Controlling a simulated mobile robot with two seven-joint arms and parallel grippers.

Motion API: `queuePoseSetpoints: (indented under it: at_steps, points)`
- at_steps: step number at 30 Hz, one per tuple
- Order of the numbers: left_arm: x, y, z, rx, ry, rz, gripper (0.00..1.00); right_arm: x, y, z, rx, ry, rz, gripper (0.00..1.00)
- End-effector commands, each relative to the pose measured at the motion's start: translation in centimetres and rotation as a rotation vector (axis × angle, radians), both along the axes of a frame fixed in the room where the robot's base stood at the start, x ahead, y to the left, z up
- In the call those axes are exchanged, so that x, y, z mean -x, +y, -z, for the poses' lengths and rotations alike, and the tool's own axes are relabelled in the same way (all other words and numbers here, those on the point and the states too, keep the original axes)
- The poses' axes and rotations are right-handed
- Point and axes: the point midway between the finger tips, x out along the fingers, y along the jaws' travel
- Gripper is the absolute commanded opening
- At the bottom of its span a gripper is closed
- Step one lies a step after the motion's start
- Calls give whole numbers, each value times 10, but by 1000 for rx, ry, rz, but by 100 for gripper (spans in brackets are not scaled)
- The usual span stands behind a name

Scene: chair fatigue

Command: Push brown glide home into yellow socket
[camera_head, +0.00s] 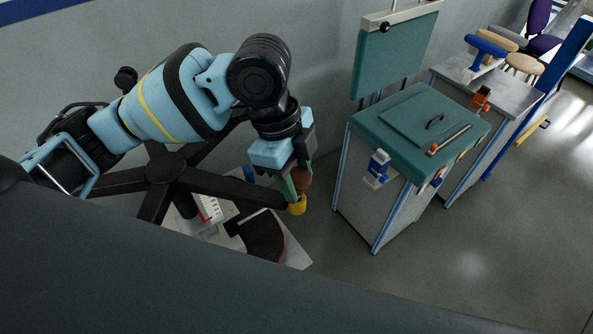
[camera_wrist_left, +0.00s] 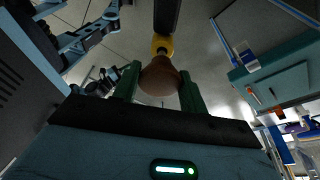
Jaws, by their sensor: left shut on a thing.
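The brown glide (camera_head: 304,178) is a rounded piece held between the green fingers of my left gripper (camera_head: 298,184). In the left wrist view the brown glide (camera_wrist_left: 160,78) sits between both fingers, which are shut on it. The yellow socket (camera_head: 298,206) is at the end of a black leg of the star-shaped chair base. In the left wrist view the yellow socket (camera_wrist_left: 162,45) shows just beyond the glide, close in line with it. The glide partly hides it, so I cannot tell whether they touch or how deep the glide sits. My right gripper is not in view.
The black chair base (camera_head: 166,167) spreads its legs below my left arm. A light board with a dark curved part (camera_head: 264,236) lies beneath it. A teal-topped cabinet (camera_head: 375,130) stands to the right with tools on it. Open grey floor (camera_head: 470,255) lies at the right.

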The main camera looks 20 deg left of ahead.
Motion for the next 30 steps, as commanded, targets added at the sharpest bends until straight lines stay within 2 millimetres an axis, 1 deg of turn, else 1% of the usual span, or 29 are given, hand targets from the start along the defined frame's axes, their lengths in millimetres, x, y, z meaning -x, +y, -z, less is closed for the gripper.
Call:
queuePoseSetpoints:
  at_steps: [30]
  points:
    - [0, 0, 22, 0, 2, 0, 22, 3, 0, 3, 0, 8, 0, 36]
